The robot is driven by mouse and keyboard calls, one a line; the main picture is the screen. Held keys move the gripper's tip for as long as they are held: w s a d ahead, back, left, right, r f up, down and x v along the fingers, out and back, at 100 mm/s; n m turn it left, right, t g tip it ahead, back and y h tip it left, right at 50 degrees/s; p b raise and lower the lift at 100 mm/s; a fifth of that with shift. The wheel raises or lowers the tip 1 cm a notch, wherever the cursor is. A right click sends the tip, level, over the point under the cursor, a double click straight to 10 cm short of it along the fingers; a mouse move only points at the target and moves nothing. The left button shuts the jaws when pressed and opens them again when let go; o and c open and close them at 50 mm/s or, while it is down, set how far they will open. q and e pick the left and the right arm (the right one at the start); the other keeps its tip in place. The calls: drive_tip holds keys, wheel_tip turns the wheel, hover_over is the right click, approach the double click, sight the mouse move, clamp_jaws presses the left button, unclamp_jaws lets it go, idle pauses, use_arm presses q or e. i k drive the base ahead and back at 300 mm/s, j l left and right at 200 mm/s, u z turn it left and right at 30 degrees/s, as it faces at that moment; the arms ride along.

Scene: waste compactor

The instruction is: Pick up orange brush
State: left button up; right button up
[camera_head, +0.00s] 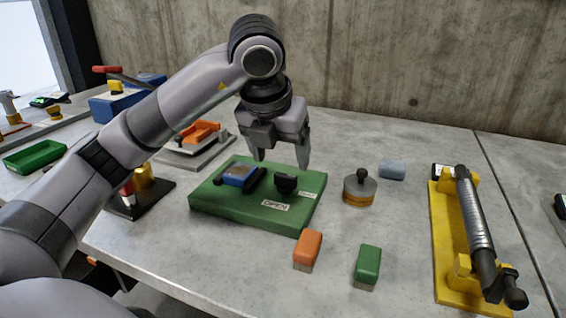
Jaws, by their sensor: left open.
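The orange brush (308,248), a small block with an orange top and a paler lower part, lies on the grey table in front of the green board's front right corner. My left gripper (282,158) points down, open and empty, above the back part of the green board (245,213). It is behind the orange brush and a little to its left, well apart from it. A similar green brush (367,263) lies to the right of the orange one. My right gripper is not in view.
The green board carries a blue device, a black knob and an "OPEN" label. A round orange-and-metal object (359,188) and a blue-grey cylinder (392,169) stand behind the brushes. A yellow fixture with a metal tube (472,220) is at the right. Bare table surrounds the brushes.

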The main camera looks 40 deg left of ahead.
sight(305, 254)
drive_tip(key=k+l, duration=0.8)
